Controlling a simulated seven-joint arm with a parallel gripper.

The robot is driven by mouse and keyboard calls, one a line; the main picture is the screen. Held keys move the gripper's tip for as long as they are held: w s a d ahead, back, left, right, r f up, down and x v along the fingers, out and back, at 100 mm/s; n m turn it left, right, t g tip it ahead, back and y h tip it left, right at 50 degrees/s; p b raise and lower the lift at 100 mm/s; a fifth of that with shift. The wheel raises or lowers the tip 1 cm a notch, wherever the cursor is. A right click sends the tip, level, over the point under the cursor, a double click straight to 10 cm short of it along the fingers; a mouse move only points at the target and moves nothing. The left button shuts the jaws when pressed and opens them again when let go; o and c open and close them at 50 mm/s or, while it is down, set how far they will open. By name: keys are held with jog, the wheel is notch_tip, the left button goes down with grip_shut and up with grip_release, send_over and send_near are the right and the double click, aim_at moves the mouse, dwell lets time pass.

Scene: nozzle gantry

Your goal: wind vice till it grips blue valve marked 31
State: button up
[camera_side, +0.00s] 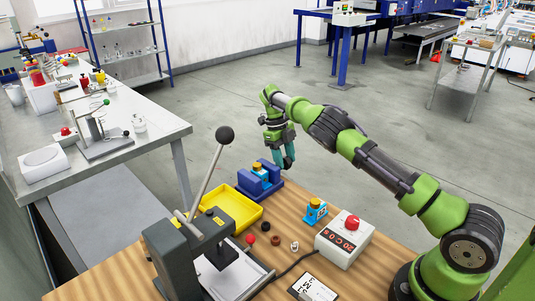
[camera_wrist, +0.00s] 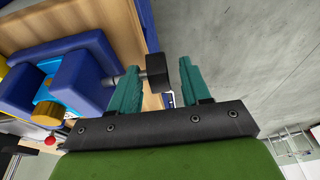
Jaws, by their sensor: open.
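The vice (camera_side: 268,191) is blue and stands at the far edge of the wooden table; it fills the left of the wrist view (camera_wrist: 88,72). A light blue valve with a brass-yellow top (camera_side: 258,168) sits between its jaws, also in the wrist view (camera_wrist: 47,92). I cannot read a number on it or tell whether both jaws touch it. The vice's screw ends in a dark handle (camera_wrist: 157,73). My gripper (camera_side: 283,163) is open beside the vice's right end. In the wrist view, its teal fingers (camera_wrist: 158,70) stand either side of the handle, with a gap at the right finger.
A second blue valve (camera_side: 315,211) stands on the table (camera_side: 300,231), near a control box with a red knob (camera_side: 343,240). A yellow tray (camera_side: 233,212) lies left of the vice. A press (camera_side: 187,250) with a long ball-topped lever stands at front left. Small loose parts lie between.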

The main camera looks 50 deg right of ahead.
jog(key=shift+s+a+t, duration=0.1)
jog(key=shift+s+t, duration=0.15)
jog(key=shift+t, duration=0.85)
jog(key=shift+s+t, duration=0.2)
jog(key=shift+t, duration=0.9)
jog(key=t, duration=0.3)
jog(key=shift+s+f, duration=0.1)
jog(key=shift+s, duration=0.15)
jog(key=shift+r, duration=0.2)
jog(key=d+v, duration=0.1)
jog(key=v, duration=1.6)
jog(key=s+a+n+y, duration=0.3)
jog(key=s+a+n, duration=1.1)
jog(key=n, duration=1.1)
jog(key=shift+s+a+r+n+y, duration=0.2)
jog(key=shift+a+r+n+y, duration=0.1)
jog(key=shift+a+y, duration=0.1)
